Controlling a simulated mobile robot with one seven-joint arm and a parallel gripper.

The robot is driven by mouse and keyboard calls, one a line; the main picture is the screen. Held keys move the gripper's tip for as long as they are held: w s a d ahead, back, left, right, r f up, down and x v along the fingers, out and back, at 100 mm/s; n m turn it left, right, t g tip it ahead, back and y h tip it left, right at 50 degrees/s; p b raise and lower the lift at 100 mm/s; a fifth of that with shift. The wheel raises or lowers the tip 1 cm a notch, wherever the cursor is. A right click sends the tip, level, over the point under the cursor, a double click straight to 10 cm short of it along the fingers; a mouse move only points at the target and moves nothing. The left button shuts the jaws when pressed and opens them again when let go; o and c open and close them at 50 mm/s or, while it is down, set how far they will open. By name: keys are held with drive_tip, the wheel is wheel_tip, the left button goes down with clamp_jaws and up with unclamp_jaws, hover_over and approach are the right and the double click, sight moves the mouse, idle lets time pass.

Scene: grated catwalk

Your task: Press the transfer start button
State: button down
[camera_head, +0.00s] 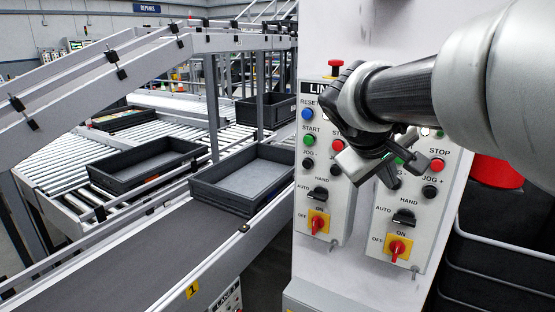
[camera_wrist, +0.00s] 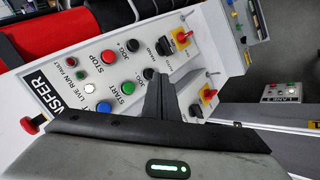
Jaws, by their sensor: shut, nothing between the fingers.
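The transfer panel, with its partly cut-off label ending in "NSFER", fills much of the wrist view (camera_wrist: 72,72). Its green START button (camera_wrist: 128,88) is unobstructed there, between the blue button and a black JOG button. In the head view this panel is the right one (camera_head: 412,215), and the green START button (camera_head: 400,160) is partly hidden by my gripper. My gripper (camera_head: 375,172) is shut and empty in front of the panel. In the wrist view its fingertips (camera_wrist: 159,80) appear beside the black JOG buttons, to the right of START. I cannot tell the gap to the panel.
The red STOP button (camera_wrist: 108,57) is near START. A similar panel (camera_head: 325,180) is to the left, with its own START button (camera_head: 309,140). A red mushroom button (camera_wrist: 33,125) sticks out from the panel's end. A conveyor (camera_head: 130,255) carries a grey tray (camera_head: 215,205).

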sight(399, 164)
drive_tip(key=shift+w+d, duration=0.1)
drive_tip(key=shift+w, duration=0.05)
drive_tip(key=w+d+p, duration=0.2)
drive_tip(key=w+d, duration=0.2)
drive_tip(key=w, duration=0.3)
drive_tip(key=shift+d, duration=0.4)
drive_tip(key=shift+w, duration=0.1)
idle(2.0)
drive_tip(key=shift+w+d, duration=0.2)
drive_tip(key=shift+w, duration=0.1)
drive_tip(key=shift+w+d+p, duration=0.35)
drive_tip(key=shift+w+d, duration=0.15)
drive_tip(key=shift+w, duration=0.15)
idle(0.9)
drive_tip(key=shift+s+a, duration=0.1)
idle(0.4)
drive_tip(key=shift+s+a+b, duration=0.55)
drive_tip(key=shift+s+a, duration=0.05)
drive_tip(key=shift+s, duration=0.3)
